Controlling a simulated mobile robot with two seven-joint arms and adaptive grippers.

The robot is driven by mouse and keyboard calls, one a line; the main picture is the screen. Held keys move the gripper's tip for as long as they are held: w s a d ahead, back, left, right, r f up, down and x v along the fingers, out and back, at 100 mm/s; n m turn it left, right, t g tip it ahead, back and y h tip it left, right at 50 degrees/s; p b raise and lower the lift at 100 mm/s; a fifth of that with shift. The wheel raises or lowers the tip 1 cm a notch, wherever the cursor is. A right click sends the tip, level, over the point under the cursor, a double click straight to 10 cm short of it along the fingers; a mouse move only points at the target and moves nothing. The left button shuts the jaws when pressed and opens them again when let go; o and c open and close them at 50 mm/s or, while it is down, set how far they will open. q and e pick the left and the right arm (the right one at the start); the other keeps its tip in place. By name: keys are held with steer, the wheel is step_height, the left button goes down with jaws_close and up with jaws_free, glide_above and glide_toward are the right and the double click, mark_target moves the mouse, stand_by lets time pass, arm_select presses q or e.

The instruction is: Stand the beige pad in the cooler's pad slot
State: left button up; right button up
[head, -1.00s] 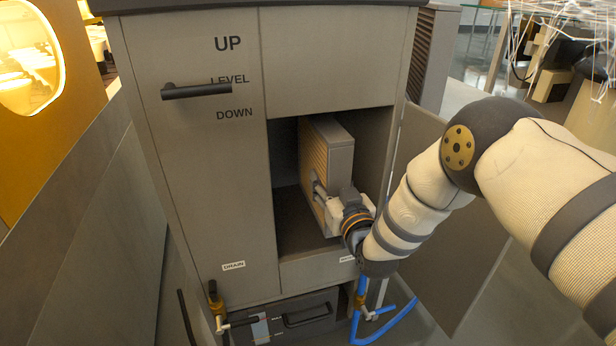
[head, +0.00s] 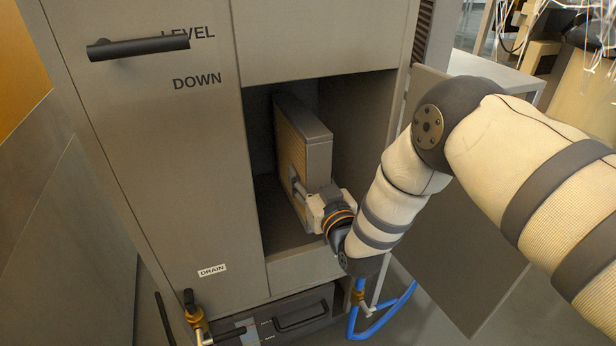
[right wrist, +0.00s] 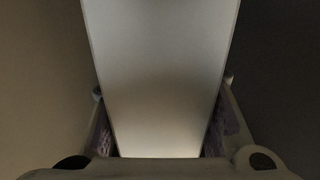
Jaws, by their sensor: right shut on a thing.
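The beige pad (head: 316,152) stands upright inside the open pad slot (head: 359,120) of the grey cooler (head: 160,150). Its grey edge faces out and its ribbed beige face is turned to the left. My right gripper (head: 302,190) is shut on the pad's outer edge, low down, at the slot opening. In the right wrist view the pad's edge (right wrist: 160,75) fills the space between the two fingers (right wrist: 158,125). The pad's bottom and far edge are hidden, so I cannot tell whether it rests on the slot floor. My left gripper is not in view.
An open door panel (head: 455,230) stands to the right of the slot. A black lever handle (head: 138,46) sticks out at the upper left. A drawer (head: 300,314), a brass drain valve (head: 194,316) and a blue hose (head: 385,318) are below.

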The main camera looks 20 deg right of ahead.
steer(key=o, duration=1.4)
steer(key=shift+f, duration=0.15)
